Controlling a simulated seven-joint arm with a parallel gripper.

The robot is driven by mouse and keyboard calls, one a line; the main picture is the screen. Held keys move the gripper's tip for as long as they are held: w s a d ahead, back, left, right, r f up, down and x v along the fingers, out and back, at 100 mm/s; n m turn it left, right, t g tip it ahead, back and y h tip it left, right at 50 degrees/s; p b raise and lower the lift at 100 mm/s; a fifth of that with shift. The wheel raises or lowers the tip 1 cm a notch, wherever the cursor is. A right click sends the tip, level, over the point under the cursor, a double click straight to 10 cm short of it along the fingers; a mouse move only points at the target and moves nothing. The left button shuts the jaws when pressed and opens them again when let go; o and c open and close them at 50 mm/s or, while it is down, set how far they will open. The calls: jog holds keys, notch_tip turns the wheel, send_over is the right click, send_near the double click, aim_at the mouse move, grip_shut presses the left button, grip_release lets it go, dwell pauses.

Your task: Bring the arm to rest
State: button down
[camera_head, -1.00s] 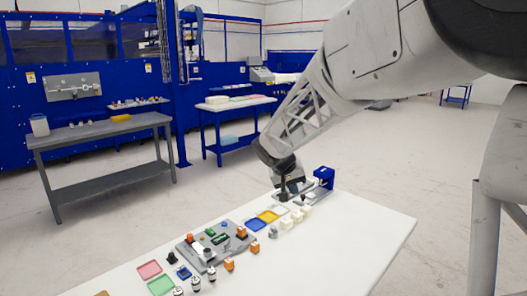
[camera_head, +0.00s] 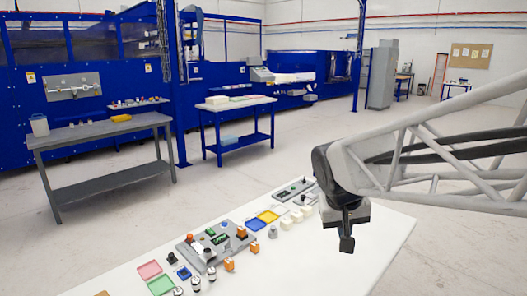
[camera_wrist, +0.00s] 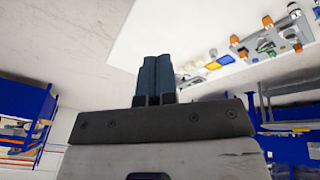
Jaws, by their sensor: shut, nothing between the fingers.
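My gripper (camera_head: 346,243) hangs above the right part of the white table (camera_head: 370,262) in the head view, pointing down. Its fingers (camera_wrist: 155,78) are together with nothing between them in the wrist view. The table's small parts lie to the left of the gripper, apart from it. My arm reaches in from the right edge of the head view.
A grey fixture plate (camera_head: 212,246) with several small parts sits mid-table. Near it are a pink tray (camera_head: 149,269), a green tray (camera_head: 161,285), a yellow tray (camera_head: 268,216) and white blocks (camera_head: 297,217). The table's right end is bare.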

jog(key=s+f+y, duration=0.1)
jog(key=s+f, duration=0.1)
jog(key=s, duration=0.6)
jog(key=s+d+f, duration=0.1)
jog(key=s, duration=0.8)
jog(key=shift+s+f+y, duration=0.25)
jog(key=shift+f+y, duration=0.15)
